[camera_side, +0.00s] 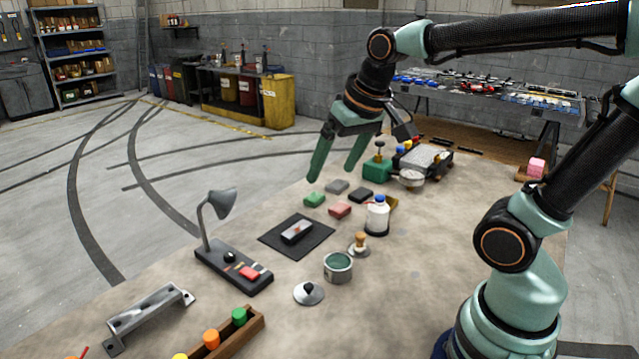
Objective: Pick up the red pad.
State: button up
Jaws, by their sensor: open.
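The red pad (340,210) lies flat on the table near its far left edge. Nothing hides the red pad.
A white bottle (377,217) with a blue cap stands right of the red pad. A black mat (284,241) with a metal block lies in front.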

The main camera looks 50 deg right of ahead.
jog(key=w+d+m+g, duration=0.1)
jog(key=w+d+m, duration=0.3)
jog(key=w+d, duration=0.15)
jog(key=m+g, duration=0.4)
jog(key=m, duration=0.8)
send_over(337, 209)
notch_tip(337, 209, down, 14)
jog(key=f, duration=0.6)
jog(key=shift+s+d+f, duration=0.2)
jog(key=shift+s, duration=0.1)
jog(key=shift+w+f, duration=0.2)
jog(key=shift+f, duration=1.35)
jog(key=shift+w+f, duration=0.15)
jog(key=shift+f, duration=1.4)
jog(key=shift+a, duration=0.1)
jog(key=c, duration=1.4)
jog(key=shift+r, duration=0.15)
notch_tip(337, 209, up, 20)
jog(key=shift+f, duration=0.1)
